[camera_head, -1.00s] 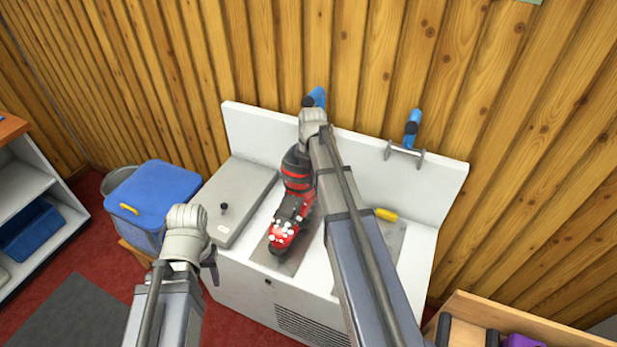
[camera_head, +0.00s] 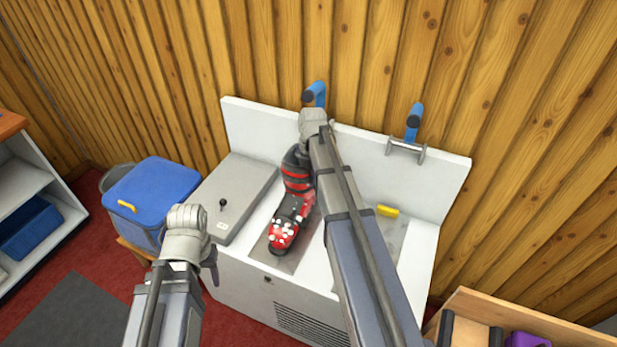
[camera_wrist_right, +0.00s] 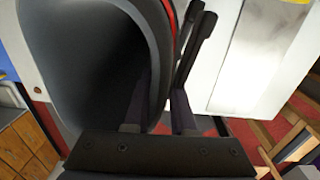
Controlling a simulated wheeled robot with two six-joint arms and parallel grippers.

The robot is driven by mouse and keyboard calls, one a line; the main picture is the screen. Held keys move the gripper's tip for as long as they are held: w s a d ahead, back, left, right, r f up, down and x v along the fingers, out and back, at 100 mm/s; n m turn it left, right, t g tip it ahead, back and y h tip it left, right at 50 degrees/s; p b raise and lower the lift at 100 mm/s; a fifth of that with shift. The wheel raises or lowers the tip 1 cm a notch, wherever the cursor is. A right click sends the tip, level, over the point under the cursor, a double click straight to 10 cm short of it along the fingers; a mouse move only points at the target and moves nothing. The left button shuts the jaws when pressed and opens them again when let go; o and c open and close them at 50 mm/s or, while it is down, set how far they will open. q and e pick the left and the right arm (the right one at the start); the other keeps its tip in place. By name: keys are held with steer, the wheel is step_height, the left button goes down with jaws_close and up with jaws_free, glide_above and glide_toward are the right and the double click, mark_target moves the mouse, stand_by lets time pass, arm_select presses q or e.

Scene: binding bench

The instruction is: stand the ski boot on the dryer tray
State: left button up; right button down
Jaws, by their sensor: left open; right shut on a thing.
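The ski boot (camera_head: 297,180) is black and red with pale specks on its toe. It is upright over the left grey metal tray plate (camera_head: 259,249) of the white dryer, toe towards me. I cannot tell whether its sole bears fully on the plate. My right gripper (camera_wrist_right: 166,85) is shut on the edge of the boot's cuff; in the head view the wrist and forearm hide the fingers. The boot's dark opening (camera_wrist_right: 90,60) fills the left of the wrist view. My left gripper (camera_head: 211,272) is open and empty, in front of the dryer's left side.
A second grey plate (camera_head: 390,235) with a yellow object (camera_head: 387,211) lies right of my right forearm. A grey lid (camera_head: 240,190) covers the dryer's left part. Blue-handled fittings (camera_head: 414,118) stand at the white back panel. A blue bin (camera_head: 155,195) stands left.

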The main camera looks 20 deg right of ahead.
steer(key=shift+f, duration=0.3)
steer(key=c, duration=0.7)
jaws_free()
steer(key=shift+o, duration=0.2)
steer(key=shift+r, duration=0.2)
steer(key=r+p, duration=0.7)
steer(key=shift+s+d+r, duration=0.15)
steer(key=shift+s+r, duration=0.05)
steer(key=shift+r, duration=0.1)
